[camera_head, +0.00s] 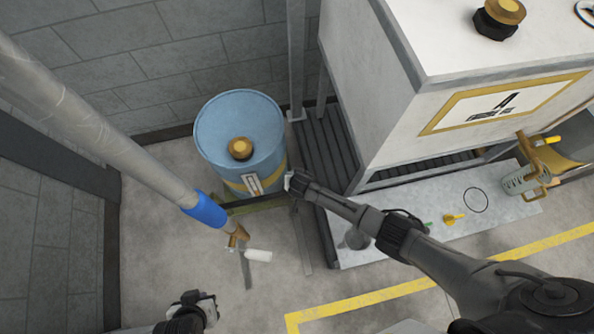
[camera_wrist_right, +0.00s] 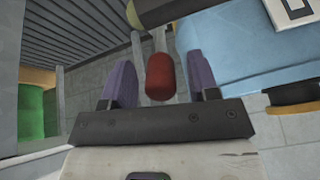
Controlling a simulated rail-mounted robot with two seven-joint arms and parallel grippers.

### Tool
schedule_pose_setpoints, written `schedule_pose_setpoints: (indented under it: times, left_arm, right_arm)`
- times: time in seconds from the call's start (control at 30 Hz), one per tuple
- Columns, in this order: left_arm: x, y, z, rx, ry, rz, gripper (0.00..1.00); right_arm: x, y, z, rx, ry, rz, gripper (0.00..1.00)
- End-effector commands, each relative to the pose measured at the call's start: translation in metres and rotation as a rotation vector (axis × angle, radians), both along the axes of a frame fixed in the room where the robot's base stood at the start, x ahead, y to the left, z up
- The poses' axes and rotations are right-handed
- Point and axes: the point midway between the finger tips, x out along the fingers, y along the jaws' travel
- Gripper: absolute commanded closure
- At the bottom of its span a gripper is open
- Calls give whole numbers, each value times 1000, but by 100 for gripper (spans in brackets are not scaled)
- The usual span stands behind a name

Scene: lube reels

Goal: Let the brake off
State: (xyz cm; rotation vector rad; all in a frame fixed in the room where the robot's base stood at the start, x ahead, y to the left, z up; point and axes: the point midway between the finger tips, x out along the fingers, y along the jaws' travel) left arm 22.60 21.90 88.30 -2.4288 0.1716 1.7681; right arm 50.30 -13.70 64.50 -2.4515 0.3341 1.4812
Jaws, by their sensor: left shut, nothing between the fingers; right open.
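A red rounded grip (camera_wrist_right: 158,78), which looks like a lever's handle, stands between the two purple fingers of my right gripper (camera_wrist_right: 162,82) in the right wrist view. The fingers are apart, one on each side of the grip, with a gap visible on both sides. In the head view my right gripper (camera_head: 292,183) is at the right side of the blue drum (camera_head: 225,125), low down, and hides the red grip. My left gripper (camera_head: 200,302) is shut and empty near the bottom edge, away from the drum.
A dark green bar (camera_head: 250,204) runs along the drum's foot. A thick grey pole (camera_head: 110,125) with a blue collar (camera_head: 206,210) slants in from the left. A white tank (camera_head: 385,95) stands right of the drum. Bare floor lies at front left.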

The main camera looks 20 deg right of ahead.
Motion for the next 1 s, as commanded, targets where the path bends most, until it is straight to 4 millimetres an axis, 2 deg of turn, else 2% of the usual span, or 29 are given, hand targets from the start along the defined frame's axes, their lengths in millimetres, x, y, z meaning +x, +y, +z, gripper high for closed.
schedule_pose_setpoints:
  times: [0.17,0.4,0.7,1.0]
  left_arm:
    - [0,-2,11,-5,0,4,100]
    - [0,-4,32,-13,0,8,100]
    - [0,-3,48,-12,0,8,100]
    - [0,-1,52,-2,0,2,100]
  right_arm:
    - [-7,1,17,2,-1,1,45]
    - [-28,4,58,2,0,0,45]
    - [-52,7,102,2,-1,0,45]
    - [-62,8,121,0,0,0,45]
